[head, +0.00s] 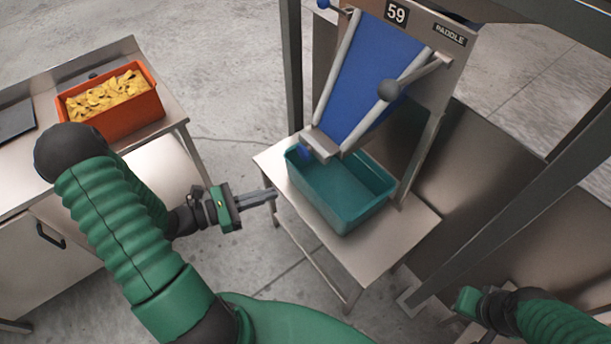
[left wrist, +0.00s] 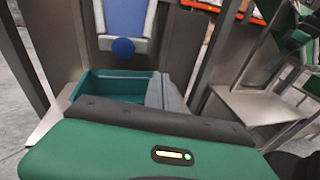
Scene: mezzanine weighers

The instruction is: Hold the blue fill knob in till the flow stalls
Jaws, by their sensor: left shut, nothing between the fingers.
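The blue fill knob (head: 305,152) sits at the lower end of the blue chute (head: 360,72), just above the teal bin (head: 345,222). In the left wrist view the round blue knob (left wrist: 122,47) faces me, with the teal bin (left wrist: 108,84) below it. My left gripper (head: 270,196) is shut and empty, to the left of the bin and apart from the knob. Its grey fingers (left wrist: 166,93) overlap the bin in the left wrist view. My right gripper (head: 468,302) is at the lower right, away from the chute; its fingers cannot be made out.
The bin stands on a steel stand (head: 400,235). A grey ball-ended lever (head: 389,90) sticks out by the PADDLE label, and another blue knob (head: 323,4) is at the top. Steel posts flank the chute. An orange crate (head: 122,118) of yellow pieces stands on the left counter.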

